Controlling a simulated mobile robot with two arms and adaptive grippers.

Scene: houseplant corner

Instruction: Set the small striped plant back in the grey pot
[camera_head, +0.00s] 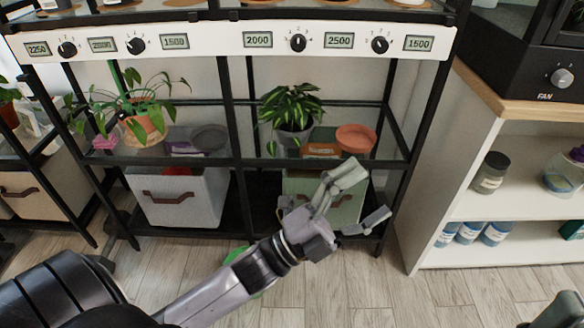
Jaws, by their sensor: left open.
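A small plant with green, pale-striped leaves (290,102) stands upright in a grey pot (293,136) on the glass shelf of the black rack. The leaves hide most of the pot's rim, so I cannot tell how it is seated. My left gripper (362,200) is open and empty, its fingers spread. It is in front of the rack, below and right of the pot, apart from it. A grey piece at the lower right corner (562,312) looks like part of my right gripper, mostly cut off by the picture's edge.
An orange saucer (356,138) lies right of the pot. A trailing plant in a terracotta pot (146,128) and a grey saucer (209,137) are to the left. A white bin (180,200) and a greenish bin (345,205) stand below. Dark rack posts flank the shelf.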

